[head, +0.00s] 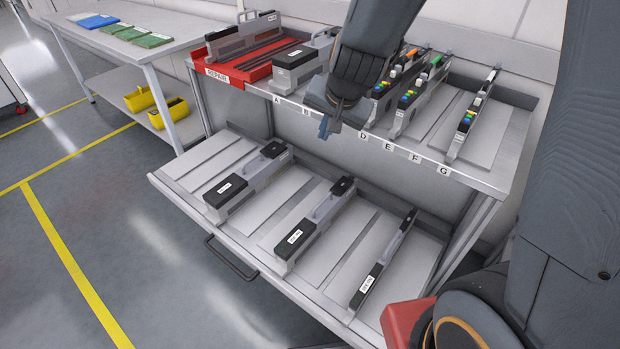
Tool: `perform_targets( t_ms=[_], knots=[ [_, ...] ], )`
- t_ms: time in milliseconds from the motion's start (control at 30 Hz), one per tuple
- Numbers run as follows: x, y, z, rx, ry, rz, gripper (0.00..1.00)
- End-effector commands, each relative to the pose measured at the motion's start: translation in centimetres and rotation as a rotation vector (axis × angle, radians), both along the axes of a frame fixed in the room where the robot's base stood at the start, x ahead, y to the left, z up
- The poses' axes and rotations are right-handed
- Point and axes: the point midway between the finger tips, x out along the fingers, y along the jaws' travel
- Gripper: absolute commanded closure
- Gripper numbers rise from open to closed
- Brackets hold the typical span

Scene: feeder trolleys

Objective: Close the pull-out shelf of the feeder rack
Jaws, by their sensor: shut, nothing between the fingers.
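The feeder rack has an upper shelf (492,178) with lettered slots and a lower pull-out shelf (190,205) that stands out in front of it. The pull-out shelf carries three dark-topped feeders, the left one (248,178), the middle one (318,222) and the right one (385,260). A dark bar handle (231,258) sits on its front face. My gripper (325,128) is shut and empty, in front of the upper shelf's lettered edge and above the pull-out shelf. It is apart from the handle. My arm hides part of the upper shelf.
Several feeders stand on the upper shelf, one (472,112) at its right. A red repair tray (255,68) is at its left end. A workbench (150,45) with boards and yellow bins (170,113) stands at left. The floor (110,230) before the rack is clear.

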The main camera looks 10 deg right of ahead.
Motion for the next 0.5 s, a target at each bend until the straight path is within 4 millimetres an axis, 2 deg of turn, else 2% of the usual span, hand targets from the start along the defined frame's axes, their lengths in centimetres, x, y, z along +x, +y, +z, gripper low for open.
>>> perform_targets(
  t_ms=[33, 200, 500],
  knots=[
    [2.3, 0.8, -2.3, 0.025, -0.03, -0.048, 1.0],
    [8.6, 2.9, -6.2, 0.117, -0.138, -0.236, 1.0],
    [17.6, 5.3, -13.7, 0.267, -0.305, -0.589, 1.0]
  ],
)
